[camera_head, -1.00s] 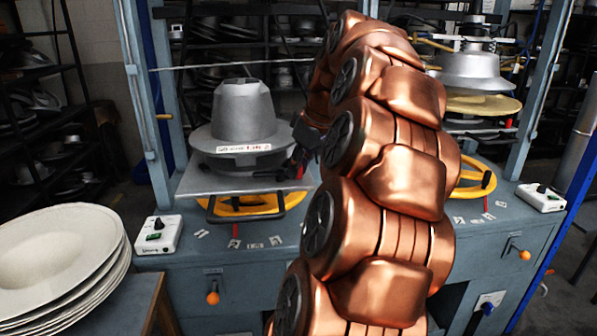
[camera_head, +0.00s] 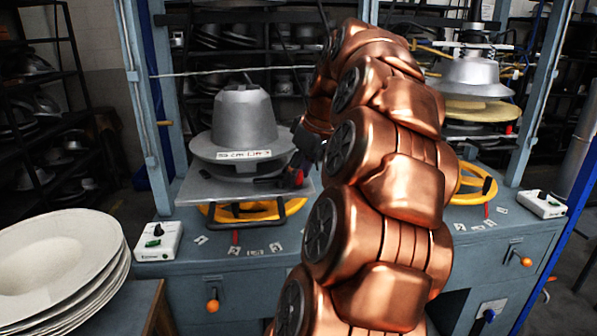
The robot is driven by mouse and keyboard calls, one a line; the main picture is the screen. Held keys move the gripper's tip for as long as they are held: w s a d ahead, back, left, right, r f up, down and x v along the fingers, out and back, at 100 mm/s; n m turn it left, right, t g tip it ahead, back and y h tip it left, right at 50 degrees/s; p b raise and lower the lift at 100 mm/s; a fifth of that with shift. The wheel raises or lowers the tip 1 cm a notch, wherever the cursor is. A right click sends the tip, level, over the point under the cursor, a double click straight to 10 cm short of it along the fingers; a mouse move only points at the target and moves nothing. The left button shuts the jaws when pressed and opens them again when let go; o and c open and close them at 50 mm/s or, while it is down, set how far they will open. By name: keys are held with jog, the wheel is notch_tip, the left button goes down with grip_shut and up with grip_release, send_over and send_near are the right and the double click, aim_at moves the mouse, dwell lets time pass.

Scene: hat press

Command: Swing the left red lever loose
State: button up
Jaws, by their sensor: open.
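A small red lever (camera_head: 235,238) stands at the front of the left press, below its yellow handwheel (camera_head: 262,210); only a short piece of it shows. A similar red lever (camera_head: 487,209) stands under the right handwheel. My gripper (camera_head: 270,182) is beside the right edge of the left press's grey plate, above and to the right of the left lever and apart from it. Its dark fingers, with a red part behind them, are small and partly hidden by my copper arm; it is open, and I see nothing held.
A grey hat mould (camera_head: 245,118) sits on the left press's plate (camera_head: 200,190), close to my gripper. A control box (camera_head: 158,242) is on the bench's left. Stacked white hat shapes (camera_head: 60,250) stand at lower left. My arm hides the bench's middle.

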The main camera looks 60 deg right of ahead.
jog(key=shift+r, duration=0.1)
jog(key=v, duration=0.7)
dwell(0.5)
jog(key=shift+s+r, duration=0.1)
jog(key=shift+s, duration=0.1)
dwell(0.4)
